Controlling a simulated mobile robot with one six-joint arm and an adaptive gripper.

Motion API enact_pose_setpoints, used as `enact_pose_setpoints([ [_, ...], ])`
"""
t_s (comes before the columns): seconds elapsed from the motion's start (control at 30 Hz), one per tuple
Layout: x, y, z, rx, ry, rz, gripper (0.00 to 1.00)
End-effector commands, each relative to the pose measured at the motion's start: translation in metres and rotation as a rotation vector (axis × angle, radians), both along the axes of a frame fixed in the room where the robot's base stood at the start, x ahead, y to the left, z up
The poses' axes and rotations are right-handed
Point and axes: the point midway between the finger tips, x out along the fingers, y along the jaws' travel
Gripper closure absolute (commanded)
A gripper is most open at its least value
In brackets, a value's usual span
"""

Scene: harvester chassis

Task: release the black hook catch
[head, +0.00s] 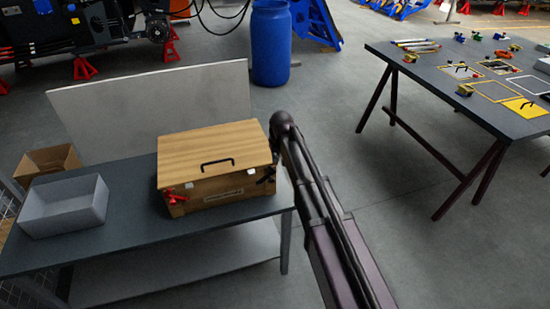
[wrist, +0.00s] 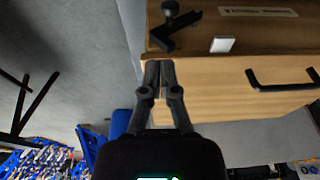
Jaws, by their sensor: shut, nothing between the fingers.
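The wooden box (head: 222,160) stands shut on the dark bench. The black hook catch (head: 267,178) is at the right end of its front face, partly hidden beside my arm. In the wrist view the black hook catch (wrist: 173,27) shows with a round knob and a bent arm on the box front. My gripper (wrist: 159,66) is shut and empty, with its fingertips near the lid's corner. The fingertips appear apart from the catch; their height over the lid is hard to tell. In the head view I cannot make out the gripper.
A red catch (head: 173,195) is at the front's left end. The lid has a black handle (head: 217,163). A white plate (wrist: 222,44) is beside the black catch. A grey tray (head: 64,206) stands left on the bench (head: 130,229). A table with tools (head: 425,72) stands far right.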

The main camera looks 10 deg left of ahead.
Motion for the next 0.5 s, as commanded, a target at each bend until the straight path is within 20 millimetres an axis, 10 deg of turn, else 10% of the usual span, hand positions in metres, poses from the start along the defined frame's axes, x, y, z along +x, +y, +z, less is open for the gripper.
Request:
enact_pose_setpoints([
  [0.5,-0.006,-0.010,0.047,0.000,0.000,-0.001,1.00],
])
